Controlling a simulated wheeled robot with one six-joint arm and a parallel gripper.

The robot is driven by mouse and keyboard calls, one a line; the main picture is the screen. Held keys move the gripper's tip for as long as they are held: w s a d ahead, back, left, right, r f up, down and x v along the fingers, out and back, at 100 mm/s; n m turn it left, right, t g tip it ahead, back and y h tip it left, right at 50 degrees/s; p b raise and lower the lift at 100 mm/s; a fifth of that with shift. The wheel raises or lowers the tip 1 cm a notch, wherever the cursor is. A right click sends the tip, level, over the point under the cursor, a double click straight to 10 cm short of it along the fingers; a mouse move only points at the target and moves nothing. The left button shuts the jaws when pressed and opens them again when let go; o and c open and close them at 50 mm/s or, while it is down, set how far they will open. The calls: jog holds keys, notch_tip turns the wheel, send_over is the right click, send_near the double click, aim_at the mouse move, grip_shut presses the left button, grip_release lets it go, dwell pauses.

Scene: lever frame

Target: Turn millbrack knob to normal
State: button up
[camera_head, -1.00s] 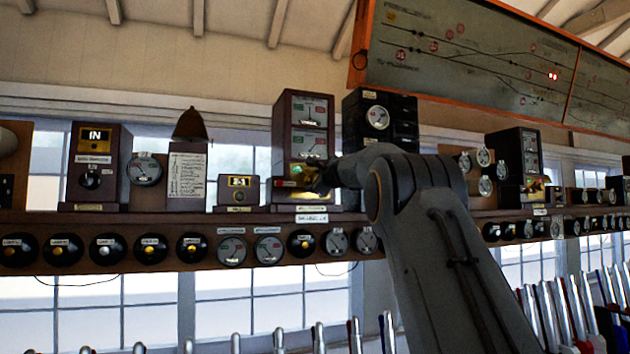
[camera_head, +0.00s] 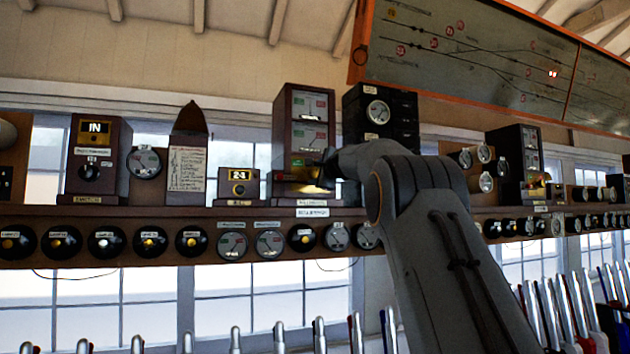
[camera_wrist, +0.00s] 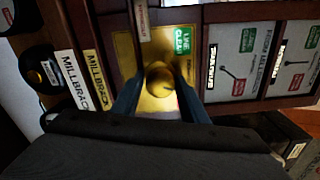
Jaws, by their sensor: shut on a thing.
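The Millbrack knob (camera_wrist: 159,76) is a round brass knob on a brass plate, in the middle of the wrist view. The two fingers of my gripper (camera_wrist: 160,92) stand on either side of it and are shut on it. A green "LINE CLEAR" flag (camera_wrist: 183,40) shows beside the knob. The white label reading "MILLBRAC…" (camera_wrist: 73,80) is on the left. In the head view the tall brown instrument (camera_head: 306,104) bears the knob low on its front. My gripper (camera_head: 325,170) is there, and my wrist partly hides the knob.
Two needle dials (camera_wrist: 233,68) sit on the same instrument. A small box (camera_head: 238,184) stands to its left and a black instrument (camera_head: 380,112) to its right. A row of round gauges and bells (camera_head: 232,243) runs below the shelf (camera_head: 130,218). Lever tops line the bottom edge.

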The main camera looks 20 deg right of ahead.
jog(key=n+b, duration=0.3)
jog(key=n, duration=0.1)
jog(key=shift+n, duration=0.3)
dwell(0.3)
jog(key=o, duration=0.9)
jog(key=shift+c, duration=0.2)
jog(key=shift+s, duration=0.1)
jog(key=s+b, duration=0.6)
jog(key=s, duration=0.1)
jog(key=shift+s, duration=0.3)
